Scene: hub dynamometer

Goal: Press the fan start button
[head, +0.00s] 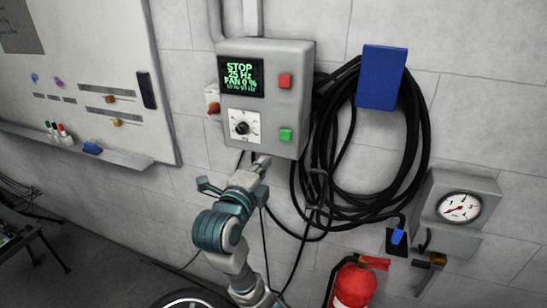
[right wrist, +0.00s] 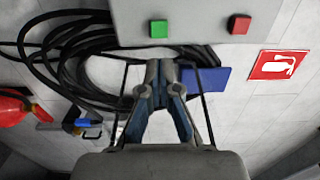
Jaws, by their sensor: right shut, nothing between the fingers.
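A grey control box (head: 262,110) is mounted on the wall in the head view. Its screen (head: 240,76) reads STOP, 25 Hz, FAN 0 %. A red button (head: 285,81) sits at its upper right and a green button (head: 286,134) at its lower right. In the right wrist view the green button (right wrist: 158,29) and the red button (right wrist: 239,24) show on the box face. My right gripper (head: 263,161) is shut and empty just below the box, lower left of the green button and apart from it. Its fingers also show in the right wrist view (right wrist: 160,70). My left gripper is not in view.
A black dial (head: 241,127) is on the box, with a red knob (head: 213,108) at its left side. Black cable coils (head: 415,150) hang right of the box under a blue holder (head: 381,77). A gauge (head: 458,207) and a fire extinguisher (head: 355,286) are lower right.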

